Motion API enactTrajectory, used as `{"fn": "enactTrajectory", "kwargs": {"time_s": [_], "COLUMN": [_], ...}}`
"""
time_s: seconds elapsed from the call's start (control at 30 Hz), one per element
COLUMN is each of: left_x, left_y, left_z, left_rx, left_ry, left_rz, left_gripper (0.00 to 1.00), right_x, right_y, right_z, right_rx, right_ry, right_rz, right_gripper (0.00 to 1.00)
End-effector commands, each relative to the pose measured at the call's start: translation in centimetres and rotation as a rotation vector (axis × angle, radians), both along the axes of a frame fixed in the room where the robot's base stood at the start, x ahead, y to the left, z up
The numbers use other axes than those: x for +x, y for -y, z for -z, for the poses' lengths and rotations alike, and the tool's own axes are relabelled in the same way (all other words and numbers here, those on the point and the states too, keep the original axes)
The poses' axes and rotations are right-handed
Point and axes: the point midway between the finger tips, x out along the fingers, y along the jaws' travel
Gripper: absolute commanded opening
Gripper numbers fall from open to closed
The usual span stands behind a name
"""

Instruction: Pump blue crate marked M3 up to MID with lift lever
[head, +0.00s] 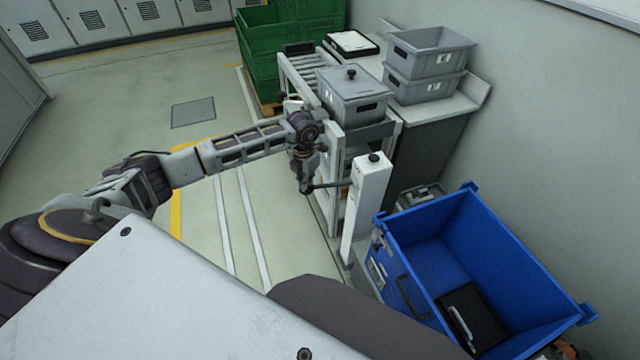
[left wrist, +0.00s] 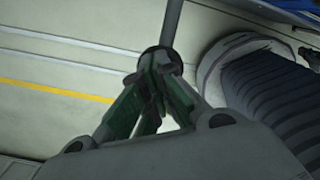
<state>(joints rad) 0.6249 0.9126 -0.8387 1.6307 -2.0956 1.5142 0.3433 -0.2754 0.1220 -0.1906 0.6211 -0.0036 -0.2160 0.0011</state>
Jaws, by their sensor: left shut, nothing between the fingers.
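The blue crate (head: 515,262) stands open at the lower right in the head view, with a black case with a pale handle (head: 475,318) inside. I cannot read an M3 mark on it. A white post (head: 368,205) with a black top knob stands at its left. A thin dark lift lever (head: 328,185) sticks out from the post to the left. My left gripper (head: 306,188) is at the lever's outer end. In the left wrist view, its fingers (left wrist: 160,75) are shut, with the tips against or beside the lever's dark round end; the lever rod (left wrist: 172,25) runs upward. My right gripper is out of view.
A roller stand with a lidded grey box (head: 352,95) is behind the post. Stacked grey bins (head: 428,55) sit on a bench beside the wall. Green crates (head: 285,45) stand farther back. The floor left of the stand is clear.

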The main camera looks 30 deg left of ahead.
Motion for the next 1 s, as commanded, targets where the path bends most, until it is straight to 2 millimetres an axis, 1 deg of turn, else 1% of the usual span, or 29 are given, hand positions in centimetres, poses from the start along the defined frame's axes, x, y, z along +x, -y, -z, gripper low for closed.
{"fn": "enactTrajectory", "kwargs": {"time_s": [0.1, 0.2, 0.4, 0.5, 0.6, 0.77, 1.0], "left_x": [-0.1, -0.2, -0.2, -0.2, -0.2, -0.3, -0.5], "left_y": [-0.1, -0.1, -0.1, -0.1, -0.2, -0.3, -0.4], "left_z": [0.4, 0.5, 0.4, 0.5, 0.8, 1.4, 2.1], "left_rx": [0.000, 0.000, 0.000, 0.000, 0.001, 0.001, 0.000], "left_ry": [-0.001, -0.001, -0.001, -0.002, -0.002, -0.002, -0.002], "left_rz": [0.000, 0.000, 0.000, 0.000, 0.000, 0.000, 0.000], "left_gripper": [0.00, 0.00, 0.00, 0.00, 0.00, 0.00, 0.00], "right_x": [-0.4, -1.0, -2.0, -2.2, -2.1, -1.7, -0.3], "right_y": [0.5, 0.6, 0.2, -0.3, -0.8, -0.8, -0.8], "right_z": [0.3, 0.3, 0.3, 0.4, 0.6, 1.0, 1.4], "right_rx": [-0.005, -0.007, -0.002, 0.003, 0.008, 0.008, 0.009], "right_ry": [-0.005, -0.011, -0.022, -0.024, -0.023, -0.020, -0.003], "right_rz": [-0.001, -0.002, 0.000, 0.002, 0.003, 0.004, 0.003], "right_gripper": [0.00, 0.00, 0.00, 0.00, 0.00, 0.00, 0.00]}}
